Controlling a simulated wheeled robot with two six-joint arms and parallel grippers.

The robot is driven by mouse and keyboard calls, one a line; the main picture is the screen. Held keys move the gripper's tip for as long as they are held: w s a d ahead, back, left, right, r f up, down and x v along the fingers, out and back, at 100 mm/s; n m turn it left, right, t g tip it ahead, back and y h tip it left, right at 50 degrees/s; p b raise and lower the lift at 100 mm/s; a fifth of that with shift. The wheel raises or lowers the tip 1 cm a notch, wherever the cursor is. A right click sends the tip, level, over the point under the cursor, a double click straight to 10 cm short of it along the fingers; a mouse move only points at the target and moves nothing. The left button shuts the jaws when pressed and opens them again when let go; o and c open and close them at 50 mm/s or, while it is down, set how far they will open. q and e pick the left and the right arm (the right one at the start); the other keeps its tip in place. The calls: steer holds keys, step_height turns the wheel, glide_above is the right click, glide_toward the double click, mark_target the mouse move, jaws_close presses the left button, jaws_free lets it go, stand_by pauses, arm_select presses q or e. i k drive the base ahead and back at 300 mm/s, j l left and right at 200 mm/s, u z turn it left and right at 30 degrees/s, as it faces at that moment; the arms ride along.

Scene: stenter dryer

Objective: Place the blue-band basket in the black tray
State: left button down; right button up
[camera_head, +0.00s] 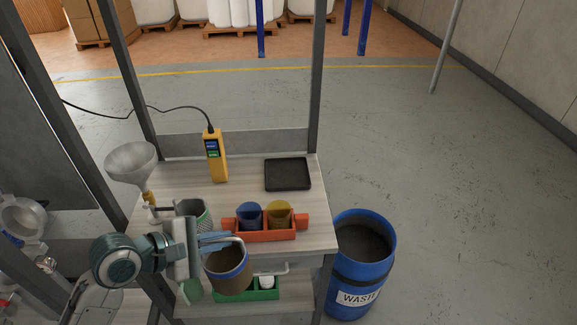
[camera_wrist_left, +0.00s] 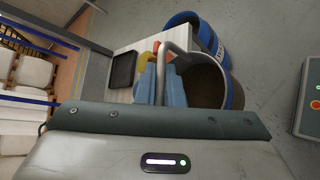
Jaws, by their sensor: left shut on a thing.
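The blue-band basket (camera_head: 229,274) is a brown cup with a blue band at its rim and a thin grey handle. My left gripper (camera_head: 222,240) is shut on its handle and holds it upright in front of the table's near edge. In the left wrist view the basket (camera_wrist_left: 213,86) shows beside the blue fingers (camera_wrist_left: 160,84) of that gripper. The black tray (camera_head: 288,174) lies flat and empty at the table's right back; it also shows in the left wrist view (camera_wrist_left: 123,69). My right gripper is not in view.
An orange rack (camera_head: 265,236) with blue and yellow cups stands between basket and tray. A grey-green cup (camera_head: 205,222), yellow meter (camera_head: 216,158) and funnel (camera_head: 130,162) stand left. A green rack (camera_head: 262,294) sits below; a blue waste bin (camera_head: 348,297) stands right.

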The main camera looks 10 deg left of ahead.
mark_target(287, 174)
steer(key=i, duration=1.2)
